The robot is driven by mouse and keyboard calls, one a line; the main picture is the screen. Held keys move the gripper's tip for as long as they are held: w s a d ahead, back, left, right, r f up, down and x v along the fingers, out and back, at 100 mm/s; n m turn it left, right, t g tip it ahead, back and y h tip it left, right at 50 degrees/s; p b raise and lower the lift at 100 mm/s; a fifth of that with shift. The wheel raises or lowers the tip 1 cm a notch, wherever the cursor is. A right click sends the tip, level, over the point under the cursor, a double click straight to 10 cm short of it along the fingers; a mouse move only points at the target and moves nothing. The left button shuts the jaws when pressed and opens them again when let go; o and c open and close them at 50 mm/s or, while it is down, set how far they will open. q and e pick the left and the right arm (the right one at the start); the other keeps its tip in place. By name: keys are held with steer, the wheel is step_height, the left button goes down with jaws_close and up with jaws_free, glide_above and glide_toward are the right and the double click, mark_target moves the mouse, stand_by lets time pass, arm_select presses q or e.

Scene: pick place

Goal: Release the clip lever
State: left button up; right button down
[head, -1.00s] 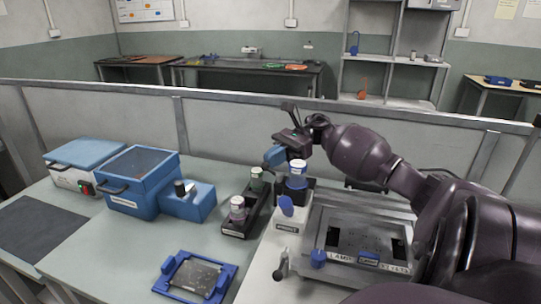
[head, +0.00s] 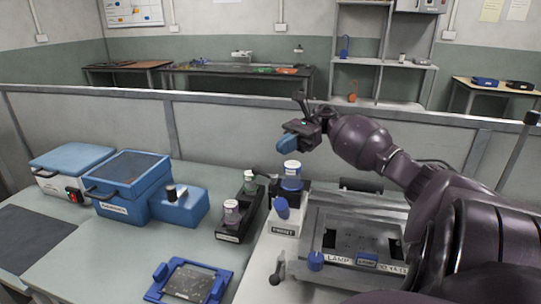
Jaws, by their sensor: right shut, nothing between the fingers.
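My right gripper (head: 287,144) is shut and empty, its blue fingers pointing down and left. It hangs above and behind a white-capped blue bottle (head: 291,184), with a small gap in the picture. The bottle stands in a dark holder on a white labelled block. A blue paddle-like lever (head: 281,207) sits at the front of this block. A flat metal fixture (head: 352,225) to the right carries blue clips (head: 316,261) on its front edge. A dark-knobbed lever (head: 277,270) stands at its front left. I cannot tell which one is the clip lever. My left gripper is out of view.
A black rack (head: 228,236) with small jars stands left of the bottle. A blue-framed plate (head: 190,281) lies at the front. Blue lidded boxes (head: 130,180) stand at the left. A grey partition (head: 230,130) runs behind the table. My right arm covers the right side.

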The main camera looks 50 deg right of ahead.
steer(key=shift+v, duration=1.5)
